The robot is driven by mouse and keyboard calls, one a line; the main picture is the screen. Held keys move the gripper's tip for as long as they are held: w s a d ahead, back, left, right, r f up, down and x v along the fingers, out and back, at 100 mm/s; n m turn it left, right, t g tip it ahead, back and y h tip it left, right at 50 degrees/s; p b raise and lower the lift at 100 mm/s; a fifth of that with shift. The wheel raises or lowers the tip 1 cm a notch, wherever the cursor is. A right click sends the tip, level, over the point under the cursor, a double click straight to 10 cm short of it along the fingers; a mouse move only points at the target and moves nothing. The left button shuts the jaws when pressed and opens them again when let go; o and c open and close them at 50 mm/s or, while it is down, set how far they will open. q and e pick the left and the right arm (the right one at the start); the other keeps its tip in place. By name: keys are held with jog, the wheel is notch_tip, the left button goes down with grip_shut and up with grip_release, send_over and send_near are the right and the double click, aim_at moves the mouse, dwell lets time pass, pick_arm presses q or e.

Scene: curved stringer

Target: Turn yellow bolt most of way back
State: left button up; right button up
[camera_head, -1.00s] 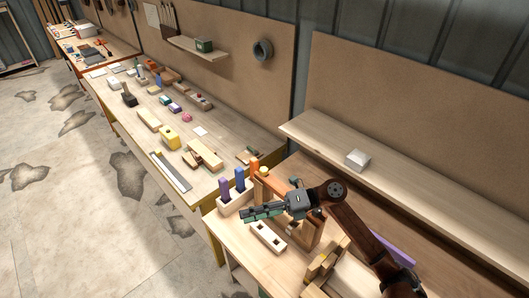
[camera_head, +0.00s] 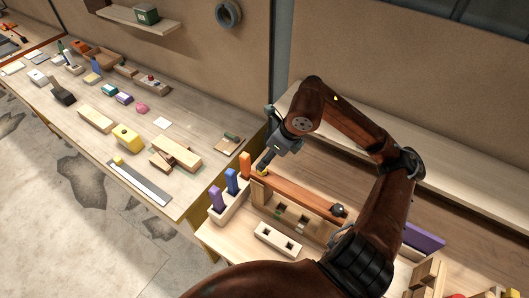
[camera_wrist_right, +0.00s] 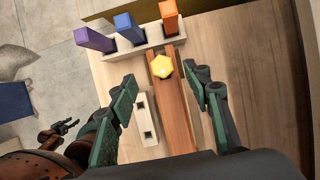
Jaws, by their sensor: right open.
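The yellow hexagonal bolt (camera_wrist_right: 161,66) sits at the far end of a reddish-brown wooden bar (camera_wrist_right: 177,110). In the head view the bolt (camera_head: 262,173) is at the bar's left end, just below my right gripper (camera_head: 266,162). My right gripper (camera_wrist_right: 164,95) is open and empty in the wrist view. Its two green-padded fingers lie to the left and right of the bar, and the bolt shows beyond them, apart from both. What seems to be my left gripper (camera_wrist_right: 66,128) shows small at the left of the wrist view; its opening is unclear.
A pale block with purple, blue and orange pegs (camera_head: 231,180) stands close beside the bolt. A pale block with square holes (camera_head: 277,239) lies in front of the bar (camera_head: 305,190). A dark knob (camera_head: 338,210) sits at the bar's right end.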

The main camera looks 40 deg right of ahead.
aim_at(267, 170)
jog(key=f, duration=0.3)
jog(key=shift+w+f, duration=0.25)
jog(key=shift+f, duration=0.05)
jog(key=x, duration=0.2)
jog(key=shift+w+f, duration=0.2)
jog(key=shift+f, duration=0.3)
jog(key=shift+w, duration=0.1)
jog(key=c, duration=0.4)
pick_arm(q)
jog(key=shift+s+r, duration=0.15)
jog(key=shift+r, duration=0.1)
pick_arm(e)
grip_shut()
